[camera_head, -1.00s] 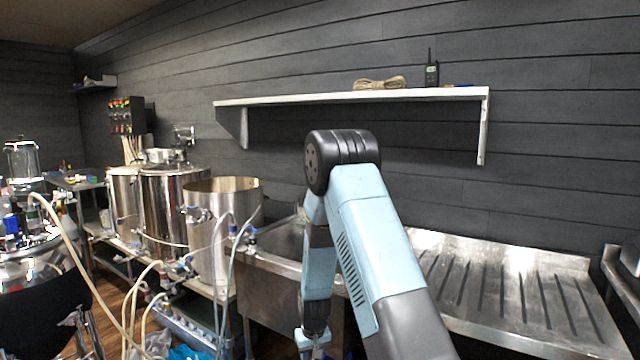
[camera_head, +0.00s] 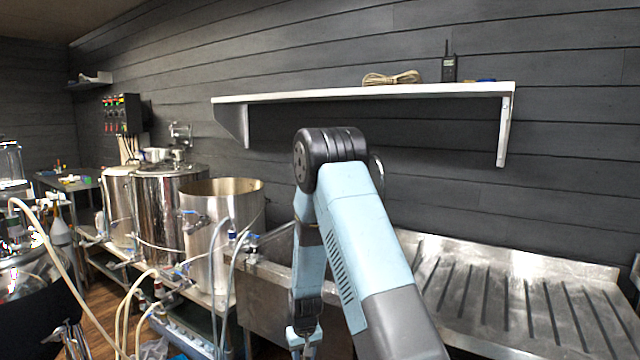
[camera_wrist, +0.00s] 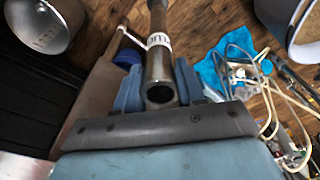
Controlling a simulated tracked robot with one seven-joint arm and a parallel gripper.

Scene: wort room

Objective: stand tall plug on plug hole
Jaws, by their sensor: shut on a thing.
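The tall plug (camera_wrist: 159,62) is a grey metal tube with a pale marked band and an open round end. In the wrist view it lies between the two blue fingers of my gripper (camera_wrist: 158,88), which is shut on it. Its far end runs out of the top of that picture. In the head view my gripper (camera_head: 303,340) is low at the bottom edge, in front of the sink, and the plug cannot be made out there. The steel sink (camera_head: 270,290) is partly covered by my arm. The plug hole is hidden in both views.
A ribbed steel drainboard (camera_head: 520,295) extends right of the sink. An open steel pot (camera_head: 222,235) stands left of it, with hoses in front. A white shelf (camera_head: 370,93) holds rope and a radio. The wrist view shows a blue cloth (camera_wrist: 232,62) on the wooden floor.

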